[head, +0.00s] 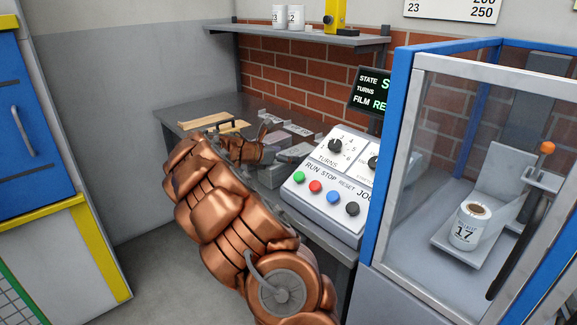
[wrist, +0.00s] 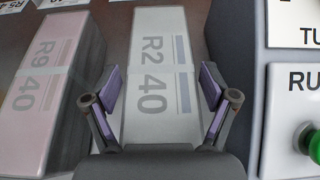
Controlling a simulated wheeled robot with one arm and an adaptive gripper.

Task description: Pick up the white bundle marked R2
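The white bundle marked R2 (wrist: 158,50) lies in the middle of the wrist view, with "R2 40" and a grey stripe on its top. My gripper (wrist: 160,88) is open above it, one purple-padded finger toward each long side. I cannot tell whether the fingers reach below its top or touch it. The near end of the bundle is hidden by my gripper. In the head view my copper arm covers much of the bench, and I cannot make out which bundle there is R2.
A pinkish bundle marked R9 (wrist: 45,85) lies close on the left, with a gap between. The control panel (head: 330,185) with knobs and buttons stands close on the right. A glazed blue-framed machine (head: 390,150) holds a roll (head: 468,228).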

